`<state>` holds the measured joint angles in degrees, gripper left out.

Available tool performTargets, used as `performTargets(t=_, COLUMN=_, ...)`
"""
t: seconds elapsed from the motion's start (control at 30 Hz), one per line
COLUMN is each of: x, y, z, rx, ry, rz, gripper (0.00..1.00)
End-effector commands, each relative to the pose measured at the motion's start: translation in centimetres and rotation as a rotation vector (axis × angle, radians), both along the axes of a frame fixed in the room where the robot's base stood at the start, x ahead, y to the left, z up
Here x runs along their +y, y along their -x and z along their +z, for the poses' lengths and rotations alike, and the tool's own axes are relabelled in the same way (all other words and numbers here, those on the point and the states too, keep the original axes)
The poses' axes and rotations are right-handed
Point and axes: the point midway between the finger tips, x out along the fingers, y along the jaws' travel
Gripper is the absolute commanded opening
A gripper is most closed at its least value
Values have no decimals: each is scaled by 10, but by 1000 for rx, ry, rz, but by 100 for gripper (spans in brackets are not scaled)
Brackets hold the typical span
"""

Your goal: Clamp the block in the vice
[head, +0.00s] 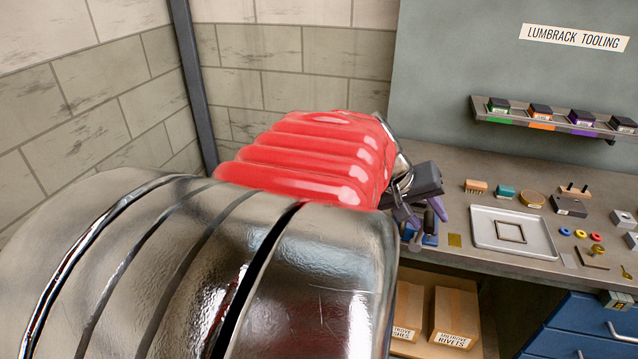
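My gripper (423,205), dark grey with purple fingers, is at the end of my red-sleeved arm, over the left end of the bench. Its fingers look spread, but they are small and partly covered, so I cannot tell whether something is between them. A blue object that looks like the vice (430,239) is right under and behind the fingers, mostly hidden. I cannot make out its jaws. I cannot pick out the block for certain.
The grey bench (460,165) runs to the right. It carries a metal tray (545,237) with a square frame, a brush (476,187), a teal item (504,192) and several small parts. A shelf (560,125) with colored boxes hangs above. Cardboard boxes (455,312) and blue drawers (575,340) are below.

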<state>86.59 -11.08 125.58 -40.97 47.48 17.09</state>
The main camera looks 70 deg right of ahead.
Motion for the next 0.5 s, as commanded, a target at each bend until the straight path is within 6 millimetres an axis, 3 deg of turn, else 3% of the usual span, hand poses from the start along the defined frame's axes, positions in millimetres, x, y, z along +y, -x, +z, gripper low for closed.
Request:
performTargets(t=0.3, x=23, y=-26, z=45, rx=0, ry=4, rz=3, gripper=37)
performTargets(t=0.5, x=31, y=-34, z=60, rx=0, ry=3, rz=0, gripper=37)
